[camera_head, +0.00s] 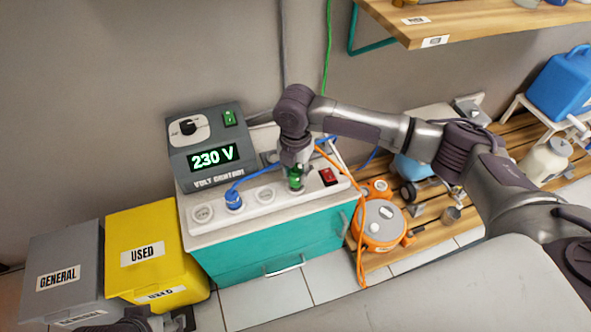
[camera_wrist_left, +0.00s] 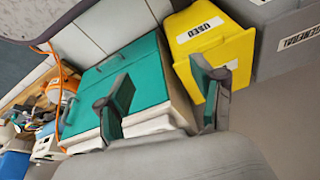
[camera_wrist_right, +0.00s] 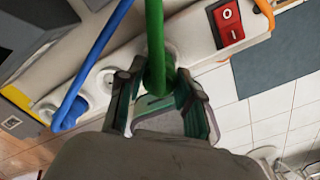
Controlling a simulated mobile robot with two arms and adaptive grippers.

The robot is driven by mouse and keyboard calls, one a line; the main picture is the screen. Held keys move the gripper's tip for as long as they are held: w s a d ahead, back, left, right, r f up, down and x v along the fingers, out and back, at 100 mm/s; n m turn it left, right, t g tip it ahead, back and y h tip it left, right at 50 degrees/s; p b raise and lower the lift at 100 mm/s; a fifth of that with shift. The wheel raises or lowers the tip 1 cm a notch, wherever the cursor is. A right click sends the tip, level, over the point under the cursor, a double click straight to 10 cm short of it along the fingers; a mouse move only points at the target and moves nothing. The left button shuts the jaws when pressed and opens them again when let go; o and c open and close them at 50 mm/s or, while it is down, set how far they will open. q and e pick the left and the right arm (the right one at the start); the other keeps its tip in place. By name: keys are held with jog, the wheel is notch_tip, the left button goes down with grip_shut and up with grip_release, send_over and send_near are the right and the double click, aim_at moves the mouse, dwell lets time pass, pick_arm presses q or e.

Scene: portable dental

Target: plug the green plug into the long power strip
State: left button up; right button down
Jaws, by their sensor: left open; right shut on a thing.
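The green plug (camera_head: 295,180) is upright over the long white power strip (camera_head: 250,208), beside the red switch (camera_head: 327,176). My right gripper (camera_head: 296,166) reaches down from above and is shut on it. In the right wrist view the green plug (camera_wrist_right: 155,82) sits between the fingertips, its thick green cable rising away, against the strip (camera_wrist_right: 193,42). The fingers hide its lower end, so I cannot tell whether it is fully seated. My left gripper (camera_wrist_left: 163,72) is open and empty, away from the strip; only a bit shows at the head view's bottom edge.
A blue plug (camera_head: 234,200) stands in the strip, with free sockets on both sides. A voltage box (camera_head: 208,147) reading 230 V is behind. Yellow (camera_head: 150,248) and grey (camera_head: 65,270) bins stand left. An orange cable (camera_head: 360,235) hangs over the teal cabinet's (camera_head: 255,252) right end.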

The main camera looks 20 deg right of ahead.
pick_arm(q)
jog(key=shift+w+d+f+t+b, duration=0.1)
jog(key=shift+w+d+t+b, duration=0.1)
jog(key=shift+w+t+b, duration=0.3)
pick_arm(e)
jog(key=shift+f, duration=0.95)
pick_arm(q)
jog(key=shift+w, duration=0.1)
pick_arm(e)
jog(key=c, duration=0.7)
grip_release()
